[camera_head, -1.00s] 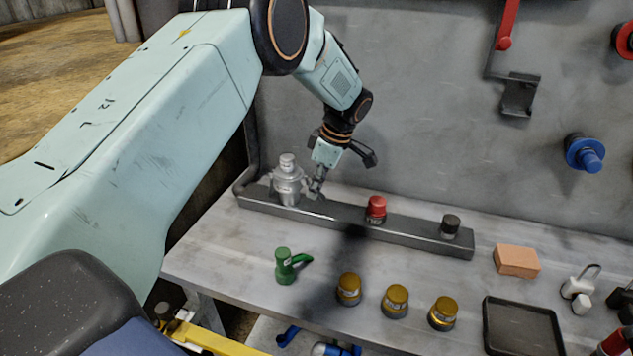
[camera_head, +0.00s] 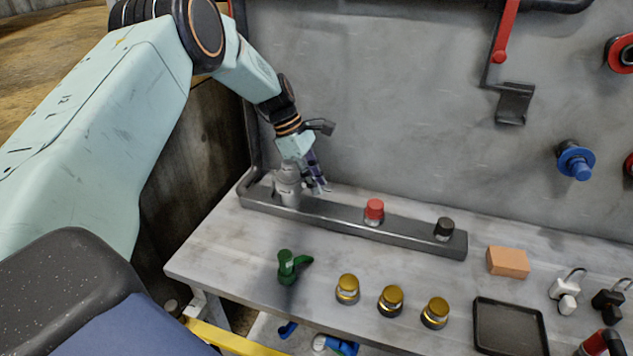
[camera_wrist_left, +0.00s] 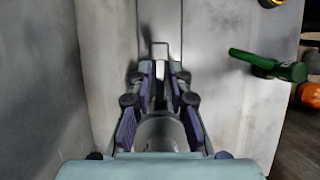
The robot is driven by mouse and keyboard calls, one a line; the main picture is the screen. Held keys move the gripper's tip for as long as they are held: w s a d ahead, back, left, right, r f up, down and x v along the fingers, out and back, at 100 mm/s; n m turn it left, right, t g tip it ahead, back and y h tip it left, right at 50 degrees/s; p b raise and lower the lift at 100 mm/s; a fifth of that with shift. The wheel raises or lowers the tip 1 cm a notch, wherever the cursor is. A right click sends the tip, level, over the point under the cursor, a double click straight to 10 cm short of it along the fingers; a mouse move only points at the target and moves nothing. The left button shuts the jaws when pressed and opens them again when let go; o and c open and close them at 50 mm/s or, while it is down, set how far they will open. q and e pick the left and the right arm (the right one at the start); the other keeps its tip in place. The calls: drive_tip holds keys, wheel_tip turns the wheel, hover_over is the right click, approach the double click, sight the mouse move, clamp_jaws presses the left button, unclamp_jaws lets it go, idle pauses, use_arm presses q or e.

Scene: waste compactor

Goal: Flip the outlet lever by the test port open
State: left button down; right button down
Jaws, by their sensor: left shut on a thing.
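A silver fitting (camera_head: 287,188) stands upright at the left end of a dark rail (camera_head: 340,221) on the bench, and looks like the test port. My left gripper (camera_head: 316,182) is down at its right side, partly covering its top. In the left wrist view the gripper (camera_wrist_left: 160,75) points along the rail, its fingers closed in around a narrow pale part (camera_wrist_left: 158,68) above the round grey body of the fitting. The fingers hide most of that part, so I cannot tell its position as a lever. My right gripper is not in view.
A red cap (camera_head: 374,209) and a black cap (camera_head: 444,229) stand further along the rail. In front are a green valve-like piece (camera_head: 287,264), gold-topped jars (camera_head: 391,299), an orange block (camera_head: 508,262) and a black tray (camera_head: 511,326). A red lever (camera_head: 503,38) hangs on the wall.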

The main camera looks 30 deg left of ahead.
use_arm(q)
drive_tip(key=shift+w+a+r+h, duration=0.1)
drive_tip(key=shift+w+r+h, duration=0.1)
drive_tip(key=shift+h, duration=0.1)
drive_tip(key=c, duration=1.5)
unclamp_jaws()
drive_tip(key=shift+o, duration=0.4)
drive_tip(key=shift+s, duration=0.2)
drive_tip(key=shift+f, duration=0.1)
drive_tip(key=v, duration=1.2)
drive_tip(key=shift+s, duration=0.1)
